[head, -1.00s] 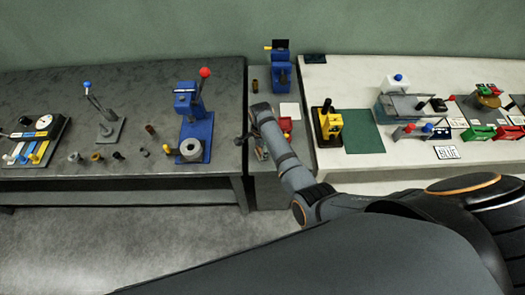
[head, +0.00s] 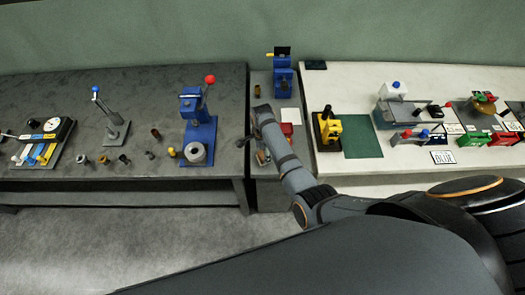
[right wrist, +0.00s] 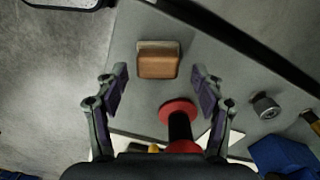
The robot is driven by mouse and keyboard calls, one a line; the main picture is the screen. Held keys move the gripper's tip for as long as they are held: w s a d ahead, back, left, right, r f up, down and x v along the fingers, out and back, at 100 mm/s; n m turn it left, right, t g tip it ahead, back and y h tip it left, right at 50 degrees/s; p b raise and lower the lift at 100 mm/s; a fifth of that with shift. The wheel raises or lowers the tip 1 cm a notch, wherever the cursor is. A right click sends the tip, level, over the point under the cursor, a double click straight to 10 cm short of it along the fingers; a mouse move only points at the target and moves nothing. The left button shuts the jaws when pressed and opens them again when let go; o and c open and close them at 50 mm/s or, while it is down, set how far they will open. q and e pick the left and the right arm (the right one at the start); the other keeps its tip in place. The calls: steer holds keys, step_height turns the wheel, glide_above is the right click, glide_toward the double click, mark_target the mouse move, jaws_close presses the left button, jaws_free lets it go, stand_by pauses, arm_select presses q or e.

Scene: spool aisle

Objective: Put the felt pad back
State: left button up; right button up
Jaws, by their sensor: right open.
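A small brown block with a paler tan layer along one side, which looks like the felt pad (right wrist: 157,62), lies on the grey surface in the right wrist view. My right gripper (right wrist: 159,76) is open, its two fingers to either side of the block and apart from it. In the head view my right gripper (head: 255,149) is over the narrow grey stand between the two benches, partly hidden by my own arm. The block cannot be made out clearly there. My left gripper is not in view.
A red round-topped piece (right wrist: 179,112) stands close to the block, between my fingers' bases. A grey knob (right wrist: 265,105) is to the right. In the head view a blue press (head: 196,130) stands left, a yellow tool (head: 327,128) and green mat (head: 362,137) right.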

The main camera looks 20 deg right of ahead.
mark_target(263, 154)
step_height(263, 154, up, 5)
steer(key=p, duration=0.3)
arm_select(q)
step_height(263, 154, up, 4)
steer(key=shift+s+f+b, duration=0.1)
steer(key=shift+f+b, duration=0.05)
steer(key=shift+b, duration=0.4)
arm_select(e)
step_height(263, 154, up, 4)
steer(key=shift+r, duration=0.2)
steer(key=shift+s, duration=0.1)
